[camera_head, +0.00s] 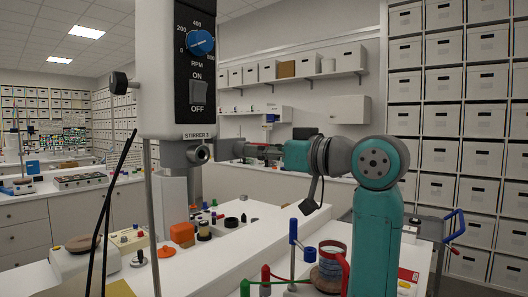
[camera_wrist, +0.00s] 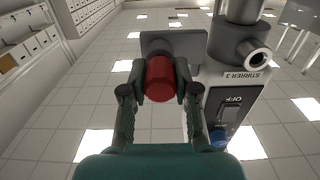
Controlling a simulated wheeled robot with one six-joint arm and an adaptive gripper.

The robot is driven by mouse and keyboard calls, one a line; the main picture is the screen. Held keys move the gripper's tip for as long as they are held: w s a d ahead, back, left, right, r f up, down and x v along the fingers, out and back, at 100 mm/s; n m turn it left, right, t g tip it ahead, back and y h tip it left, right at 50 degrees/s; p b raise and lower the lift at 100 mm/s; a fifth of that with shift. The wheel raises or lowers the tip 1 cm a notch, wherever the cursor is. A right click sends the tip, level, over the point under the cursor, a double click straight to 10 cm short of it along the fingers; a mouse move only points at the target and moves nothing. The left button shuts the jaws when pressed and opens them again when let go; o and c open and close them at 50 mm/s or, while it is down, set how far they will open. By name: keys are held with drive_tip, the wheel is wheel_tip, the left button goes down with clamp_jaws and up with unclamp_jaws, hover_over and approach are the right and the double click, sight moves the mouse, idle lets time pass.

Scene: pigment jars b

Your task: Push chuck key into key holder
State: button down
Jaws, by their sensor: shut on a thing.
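The chuck key shows in the wrist view as a red cylindrical handle (camera_wrist: 160,78) between the two fingers of my gripper (camera_wrist: 158,88). My gripper is shut on it. A grey plate-like holder (camera_wrist: 157,42) lies just beyond the far end of the red handle, at the side of the stirrer. The key's tip is hidden, so I cannot tell how far it sits in the holder. In the head view my gripper (camera_head: 264,152) reaches left towards the grey holder (camera_head: 229,149) beside the stirrer's chuck.
The stirrer head (camera_head: 178,70), marked STIRRER 3, stands close to the left of my gripper. In the wrist view its switch panel (camera_wrist: 225,110) is near the right finger. Below, the white bench (camera_head: 235,235) carries jars, an orange block (camera_head: 182,233) and coloured-handled tools (camera_head: 293,232).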

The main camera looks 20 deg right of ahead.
drive_tip(key=shift+w+a, duration=0.1)
drive_tip(key=c, duration=0.8)
unclamp_jaws()
drive_tip(key=v, duration=1.2)
